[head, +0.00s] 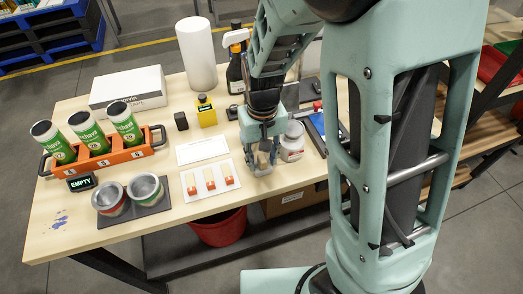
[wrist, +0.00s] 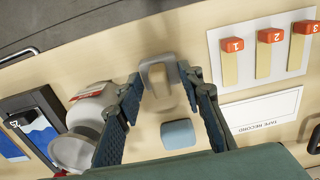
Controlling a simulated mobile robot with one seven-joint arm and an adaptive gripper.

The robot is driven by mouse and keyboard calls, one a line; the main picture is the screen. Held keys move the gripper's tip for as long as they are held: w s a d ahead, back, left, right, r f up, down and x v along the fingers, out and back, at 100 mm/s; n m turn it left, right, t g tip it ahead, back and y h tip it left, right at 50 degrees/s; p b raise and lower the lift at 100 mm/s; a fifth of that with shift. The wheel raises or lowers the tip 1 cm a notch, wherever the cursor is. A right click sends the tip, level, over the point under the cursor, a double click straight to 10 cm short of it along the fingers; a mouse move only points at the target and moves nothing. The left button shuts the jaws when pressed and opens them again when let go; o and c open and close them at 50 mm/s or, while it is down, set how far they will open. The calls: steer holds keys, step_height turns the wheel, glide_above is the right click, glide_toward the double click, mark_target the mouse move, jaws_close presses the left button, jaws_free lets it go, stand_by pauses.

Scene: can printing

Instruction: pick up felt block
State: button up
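A small dark block (head: 181,121), possibly the felt block, stands on the table left of the yellow bottle. A dark piece also shows at the right edge of the wrist view (wrist: 314,145). My gripper (head: 264,166) is low over the table's front part, right of the white tray with numbered strips. In the wrist view my gripper (wrist: 165,88) is open, fingers wide apart. Between and beyond the fingers are a grey-beige bent piece (wrist: 158,75) and a light blue rounded piece (wrist: 178,134). Neither finger visibly holds anything. I cannot tell whether the blue piece is felt.
A white-lidded jar (head: 292,142) stands close right of my gripper. The strip tray (head: 210,181) and a white card (head: 203,149) lie to its left. Farther left are an orange can carrier (head: 98,158) and two open cans on a dark mat (head: 150,207). A spray bottle (head: 235,60) stands behind.

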mark_target(262, 157)
jaws_close()
steer(key=shift+r, duration=0.15)
stand_by(0.4)
steer(key=shift+r, duration=0.3)
step_height(262, 157, up, 2)
steer(key=shift+w+r, duration=0.1)
steer(key=shift+r, duration=0.05)
steer(key=a+r, duration=1)
steer(key=a, duration=0.4)
steer(key=shift+w+b, duration=0.35)
steer(key=shift+w, duration=0.05)
